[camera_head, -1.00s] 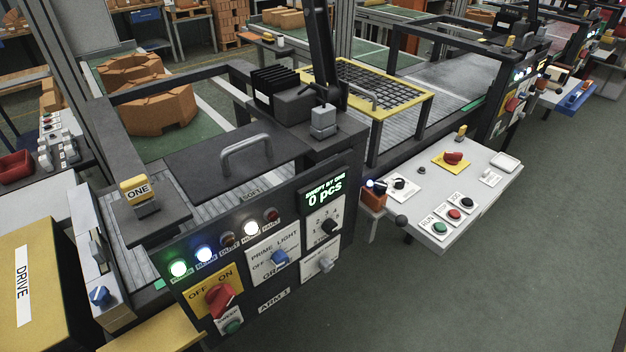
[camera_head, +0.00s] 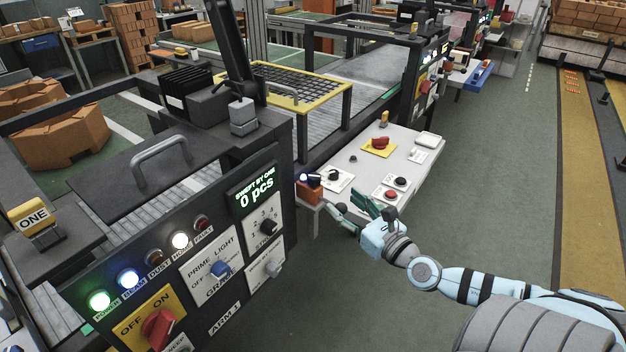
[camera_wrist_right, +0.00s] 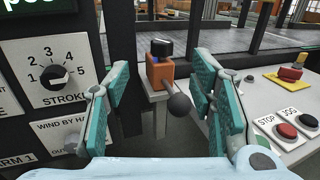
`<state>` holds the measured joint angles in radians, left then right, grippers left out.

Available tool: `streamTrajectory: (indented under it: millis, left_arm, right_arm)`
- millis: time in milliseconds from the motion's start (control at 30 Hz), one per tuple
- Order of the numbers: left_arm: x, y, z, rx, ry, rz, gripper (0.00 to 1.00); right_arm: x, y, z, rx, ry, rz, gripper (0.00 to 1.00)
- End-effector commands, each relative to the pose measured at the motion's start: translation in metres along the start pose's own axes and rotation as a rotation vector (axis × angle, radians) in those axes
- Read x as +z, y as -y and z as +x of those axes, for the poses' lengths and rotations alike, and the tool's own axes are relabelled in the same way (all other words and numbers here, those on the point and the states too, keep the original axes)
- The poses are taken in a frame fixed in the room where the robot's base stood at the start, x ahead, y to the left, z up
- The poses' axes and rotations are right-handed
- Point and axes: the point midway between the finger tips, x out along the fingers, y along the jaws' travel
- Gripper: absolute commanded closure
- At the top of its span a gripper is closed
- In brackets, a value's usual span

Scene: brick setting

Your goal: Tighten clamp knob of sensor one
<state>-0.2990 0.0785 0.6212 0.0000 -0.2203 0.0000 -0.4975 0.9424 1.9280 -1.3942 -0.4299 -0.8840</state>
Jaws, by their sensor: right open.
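The yellow and grey block labelled ONE (camera_head: 36,222) stands on the dark machine frame at the left of the head view. I cannot make out a clamp knob on it. An orange block with a black cap (camera_wrist_right: 160,72) stands beside the machine's front panel; it also shows in the head view (camera_head: 312,192). A dark ball knob (camera_wrist_right: 180,105) is in front of it, between the spread fingers in the wrist view. My right gripper (camera_head: 352,208) is open and empty, pointing towards the orange block. I cannot tell whether it touches the ball. My left gripper is out of view.
A white control table (camera_head: 350,160) with several buttons and a red knob on yellow stands close beyond my right gripper. The machine's front panel (camera_head: 215,290) with switches, lamps and a STROKE dial is to its left. The green floor (camera_head: 490,190) at right is free.

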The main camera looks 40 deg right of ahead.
Motion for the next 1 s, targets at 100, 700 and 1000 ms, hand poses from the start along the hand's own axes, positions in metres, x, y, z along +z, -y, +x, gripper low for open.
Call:
streamTrajectory:
  millis: [100,700,1000]
  left_arm:
    - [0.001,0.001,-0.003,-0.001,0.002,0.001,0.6]
    - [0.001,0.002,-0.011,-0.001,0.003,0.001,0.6]
    - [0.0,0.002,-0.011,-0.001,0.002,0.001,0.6]
  right_arm:
    - [0.004,0.001,0.025,-0.005,0.007,0.009,0.49]
    - [-0.001,0.0,0.135,-0.001,-0.002,0.011,0.49]
    - [-0.001,0.001,0.135,-0.002,-0.002,0.012,0.67]
